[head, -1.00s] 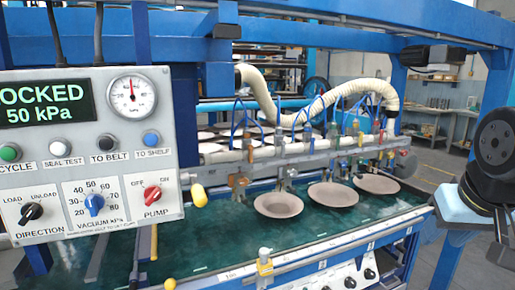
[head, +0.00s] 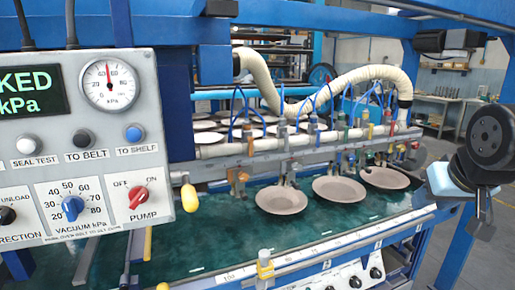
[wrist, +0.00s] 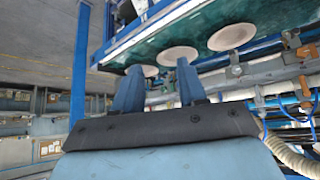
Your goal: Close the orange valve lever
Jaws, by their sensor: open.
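A row of small coloured valve levers sits along the grey suction manifold (head: 300,143), above the plates in the head view.
A control panel (head: 85,150) with gauge and knobs fills the left. Three plates, one at the front left (head: 281,199), lie on the green belt (head: 215,238). A cream hose (head: 340,80) arches over the manifold. Blue frame posts stand around; open floor is at right.

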